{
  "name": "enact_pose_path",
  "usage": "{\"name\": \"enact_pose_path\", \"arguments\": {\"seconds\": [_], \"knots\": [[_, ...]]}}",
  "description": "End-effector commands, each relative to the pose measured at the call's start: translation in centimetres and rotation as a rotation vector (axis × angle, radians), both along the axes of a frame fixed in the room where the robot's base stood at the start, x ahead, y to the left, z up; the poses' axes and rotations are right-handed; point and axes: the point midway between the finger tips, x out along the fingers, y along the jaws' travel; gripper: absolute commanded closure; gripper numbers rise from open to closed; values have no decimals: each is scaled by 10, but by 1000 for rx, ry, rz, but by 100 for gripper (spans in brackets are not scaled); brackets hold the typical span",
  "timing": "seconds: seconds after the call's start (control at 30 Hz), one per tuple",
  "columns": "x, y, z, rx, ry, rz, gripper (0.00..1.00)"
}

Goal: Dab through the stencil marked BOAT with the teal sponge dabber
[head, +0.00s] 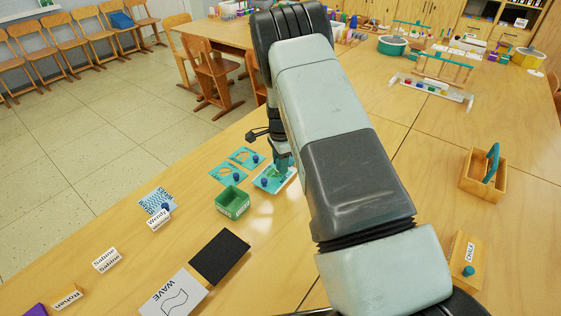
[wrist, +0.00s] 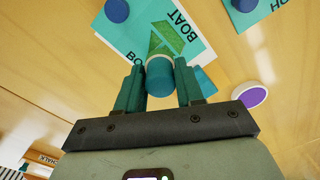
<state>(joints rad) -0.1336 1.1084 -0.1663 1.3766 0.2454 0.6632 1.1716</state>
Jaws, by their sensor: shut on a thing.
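My gripper (wrist: 160,88) is shut on the teal sponge dabber (wrist: 160,78), a short teal cylinder with a pale band at its far end. The stencil marked BOAT (wrist: 135,32) is a teal sheet with a blue knob (wrist: 117,10); it lies in front of the dabber in the wrist view. Its boat shape (wrist: 168,38) looks green, and the dabber's end overlaps the lower part of it. I cannot tell whether the sponge touches. In the head view my gripper (head: 283,162) is over the stencil (head: 264,182), which lies on white paper (head: 290,184).
Two more teal stencils with blue knobs (head: 228,174) (head: 246,157) lie beside it. A green box (head: 233,210) stands close by at the left. A black mat (head: 220,257), a WAVE card (head: 172,298) and name cards lie nearer. A wooden caddy (head: 474,189) stands at the right.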

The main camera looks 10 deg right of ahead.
Motion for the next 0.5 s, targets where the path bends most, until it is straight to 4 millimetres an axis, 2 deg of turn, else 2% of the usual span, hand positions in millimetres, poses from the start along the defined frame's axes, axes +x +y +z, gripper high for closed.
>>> {"name": "enact_pose_path", "arguments": {"seconds": [0.5], "knots": [[0,0,-7,0,0,0,88]]}}
